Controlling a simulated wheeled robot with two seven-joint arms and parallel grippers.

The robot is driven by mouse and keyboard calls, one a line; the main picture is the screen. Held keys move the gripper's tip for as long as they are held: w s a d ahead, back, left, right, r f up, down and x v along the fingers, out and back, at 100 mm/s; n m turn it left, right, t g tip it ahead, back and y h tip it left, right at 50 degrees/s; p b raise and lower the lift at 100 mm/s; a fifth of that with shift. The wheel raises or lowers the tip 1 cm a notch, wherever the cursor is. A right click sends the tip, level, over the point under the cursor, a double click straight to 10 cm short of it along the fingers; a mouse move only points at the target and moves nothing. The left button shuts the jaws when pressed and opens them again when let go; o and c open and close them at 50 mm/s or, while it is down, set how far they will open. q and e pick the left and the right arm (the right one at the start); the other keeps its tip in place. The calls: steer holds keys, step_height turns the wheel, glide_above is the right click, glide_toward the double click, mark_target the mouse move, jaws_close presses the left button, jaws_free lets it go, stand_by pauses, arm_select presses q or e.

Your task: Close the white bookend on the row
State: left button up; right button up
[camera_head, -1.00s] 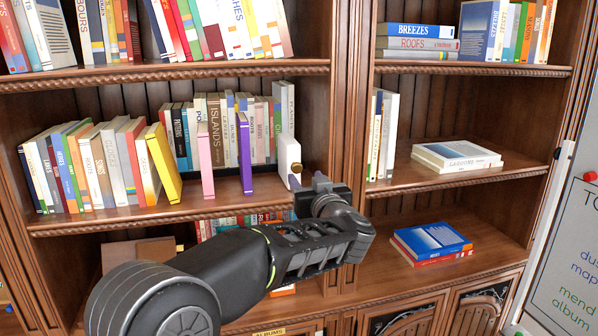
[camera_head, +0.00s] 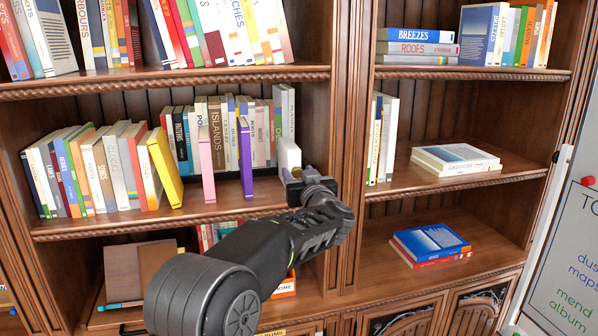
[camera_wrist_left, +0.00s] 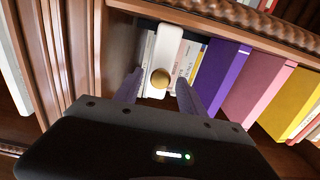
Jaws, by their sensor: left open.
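The white bookend (camera_head: 289,158) stands upright on the middle shelf, at the right end of the row of books (camera_head: 225,130). In the left wrist view the white bookend (camera_wrist_left: 166,54) shows a round brass knob (camera_wrist_left: 160,78) facing me. My left gripper (camera_head: 308,178) is open in front of the bookend. In the wrist view my left gripper's fingers (camera_wrist_left: 160,92) stand on either side of the knob. I cannot tell whether they touch it. A purple book (camera_head: 245,158) and a pink book (camera_head: 206,164) stand forward of the row, left of the bookend. My right gripper is not in view.
A yellow book (camera_head: 165,166) leans with several others at the left. An upright divider (camera_head: 347,130) stands close to the right of the bookend. The shelf above (camera_head: 180,80) and the shelf's front edge (camera_head: 160,222) bound the space.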

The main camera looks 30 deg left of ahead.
arm_select(q)
jaws_close()
stand_by(0.6)
stand_by(0.9)
